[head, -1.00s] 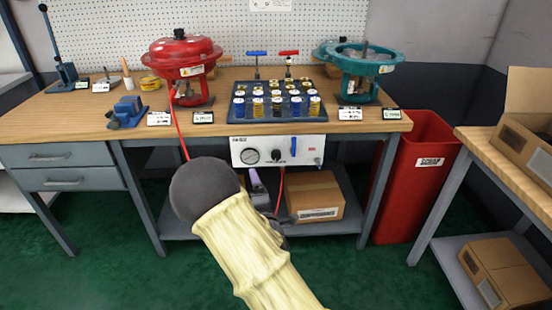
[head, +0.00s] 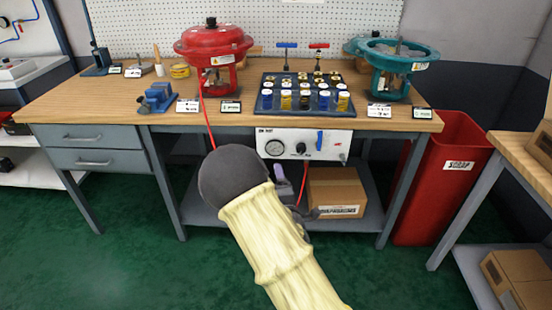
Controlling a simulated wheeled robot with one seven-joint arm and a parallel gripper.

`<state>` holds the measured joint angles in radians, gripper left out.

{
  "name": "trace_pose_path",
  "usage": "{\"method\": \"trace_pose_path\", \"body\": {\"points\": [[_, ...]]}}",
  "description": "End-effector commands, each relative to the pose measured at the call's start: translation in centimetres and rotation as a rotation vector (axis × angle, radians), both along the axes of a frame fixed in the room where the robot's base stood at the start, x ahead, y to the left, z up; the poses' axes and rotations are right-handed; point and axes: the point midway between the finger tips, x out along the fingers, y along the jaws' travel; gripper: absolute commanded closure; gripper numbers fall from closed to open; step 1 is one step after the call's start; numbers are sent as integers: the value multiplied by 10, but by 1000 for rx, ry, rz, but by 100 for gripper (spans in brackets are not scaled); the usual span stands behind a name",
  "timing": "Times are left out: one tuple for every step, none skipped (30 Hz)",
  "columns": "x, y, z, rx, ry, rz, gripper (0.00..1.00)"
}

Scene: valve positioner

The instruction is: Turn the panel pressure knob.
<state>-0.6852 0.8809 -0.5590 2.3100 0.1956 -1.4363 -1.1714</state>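The white control panel (head: 337,146) hangs under the front edge of the workbench. It carries a round gauge (head: 276,148) on the left, a black pressure knob (head: 300,147) in the middle and a blue lever (head: 320,140) on the right. My arm, in a pale sleeve with a dark round joint, rises from the bottom of the head view and ends below the panel. My gripper (head: 294,196) is mostly hidden behind this arm; only grey and dark parts show, below the knob and apart from it. Its fingers cannot be made out.
On the bench (head: 150,118) stand a red actuator (head: 213,45), a teal actuator (head: 393,62) and a blue tray (head: 262,102) of small containers. A red hose runs down in front. A cardboard box (head: 335,188) is on the lower shelf, and a red scrap bin (head: 432,190) stands right.

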Motion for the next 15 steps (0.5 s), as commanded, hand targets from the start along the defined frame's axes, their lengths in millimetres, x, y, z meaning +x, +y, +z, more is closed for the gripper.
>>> {"method": "trace_pose_path", "body": {"points": [[0,-4,0,19,14,-10,32],[0,-6,0,35,27,-20,38],[-1,-10,-1,65,52,-35,46],[-1,-15,-2,94,76,-51,46],[-2,-20,-3,127,103,-70,46],[-4,-27,-6,178,144,-97,46],[-6,-32,-8,221,180,-121,46],[-9,-38,-9,269,216,-146,46],[-13,-45,-12,335,269,-180,46],[-17,-50,-14,387,309,-207,46],[-22,-55,-15,438,349,-235,46],[-29,-61,-17,505,401,-273,46],[-35,-64,-18,554,439,-300,46],[-41,-67,-19,602,477,-327,46],[-50,-71,-20,665,525,-364,46]]}}
